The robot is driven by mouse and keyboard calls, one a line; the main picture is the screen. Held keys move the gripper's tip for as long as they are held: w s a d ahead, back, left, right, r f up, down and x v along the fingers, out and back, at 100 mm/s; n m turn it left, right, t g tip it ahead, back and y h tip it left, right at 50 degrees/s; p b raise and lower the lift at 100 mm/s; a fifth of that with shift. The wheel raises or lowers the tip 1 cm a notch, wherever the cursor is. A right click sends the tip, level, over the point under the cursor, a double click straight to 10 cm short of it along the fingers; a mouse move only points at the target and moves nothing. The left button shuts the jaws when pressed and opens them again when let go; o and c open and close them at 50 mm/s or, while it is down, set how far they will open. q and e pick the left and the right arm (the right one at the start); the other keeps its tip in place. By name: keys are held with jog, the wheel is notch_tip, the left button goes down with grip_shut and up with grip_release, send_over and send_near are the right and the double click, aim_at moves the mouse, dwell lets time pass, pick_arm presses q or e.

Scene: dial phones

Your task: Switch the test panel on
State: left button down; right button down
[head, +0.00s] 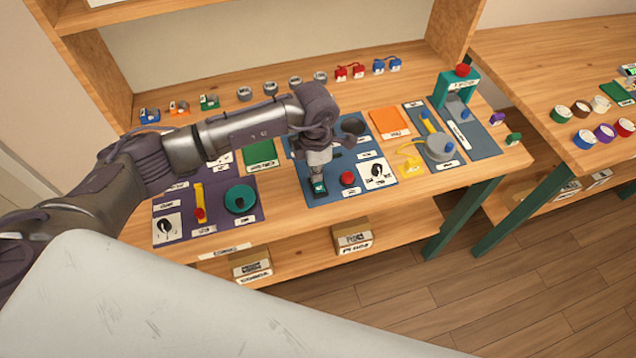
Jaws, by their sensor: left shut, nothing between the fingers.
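A blue panel (318,196) lies at the middle of the wooden bench, with a red button (347,178) and a white dial plate with a black pointer (378,173). My left gripper (318,184) points down over the panel's front left part, its fingers closed and empty. The fingertips are at or just above a small dark and green piece there; I cannot tell whether they touch it. The gripper and wrist hide part of the panel. The labels are too small to read, so I cannot tell which panel is named the test panel. My right gripper is not in view.
A purple panel (180,195) with a yellow lever and teal disc lies left. An orange plate (389,122), a yellow piece (408,151) and a blue-grey panel (482,139) lie right. Small coloured parts line the back. Boxes (353,236) stand on the lower shelf.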

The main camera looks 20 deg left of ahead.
pick_arm(q)
jog(key=shift+r+p, duration=2.05)
jog(key=shift+r, duration=1.45)
